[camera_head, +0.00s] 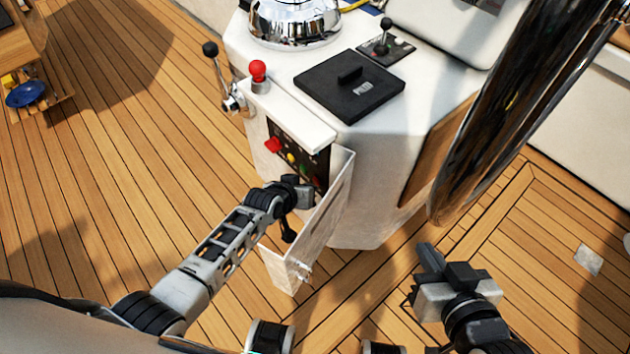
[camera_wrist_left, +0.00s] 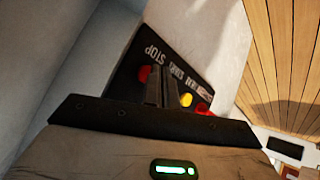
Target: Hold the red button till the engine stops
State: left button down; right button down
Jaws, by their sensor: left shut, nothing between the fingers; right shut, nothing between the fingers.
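A dark control panel (camera_head: 285,152) sits in the side of the white pedestal, behind an open white door (camera_head: 325,220). Its red button (camera_wrist_left: 145,74) lies beside the word STOP in the left wrist view. It shows as a small red spot at the panel's near end in the head view (camera_head: 317,182). My left gripper (camera_head: 304,190) is shut and empty, close in front of that end. Its fingers (camera_wrist_left: 166,90) partly cover the panel just beside the red button; I cannot tell whether they touch it. My right gripper (camera_head: 430,258) is shut and empty over the deck, away from the panel.
A yellow button (camera_head: 290,157) and a larger red switch (camera_head: 272,145) are farther along the panel. A red-knobbed lever (camera_head: 258,72) and a black hatch (camera_head: 350,86) are on the pedestal top. A steering wheel rim (camera_head: 490,120) stands at right.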

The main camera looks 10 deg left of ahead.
pick_arm(q)
jog(key=shift+w+d, duration=0.4)
jog(key=shift+w, duration=0.1)
dwell(1.5)
jog(key=shift+s+a+p, duration=0.4)
jog(key=shift+s+a, duration=0.15)
jog(key=shift+s, duration=0.15)
jog(key=shift+s+a, duration=0.1)
jog(key=s+a+p, duration=0.1)
jog(key=s, duration=0.1)
jog(key=s+a+p, duration=0.1)
jog(key=a, duration=0.1)
jog(key=shift+s, duration=0.35)
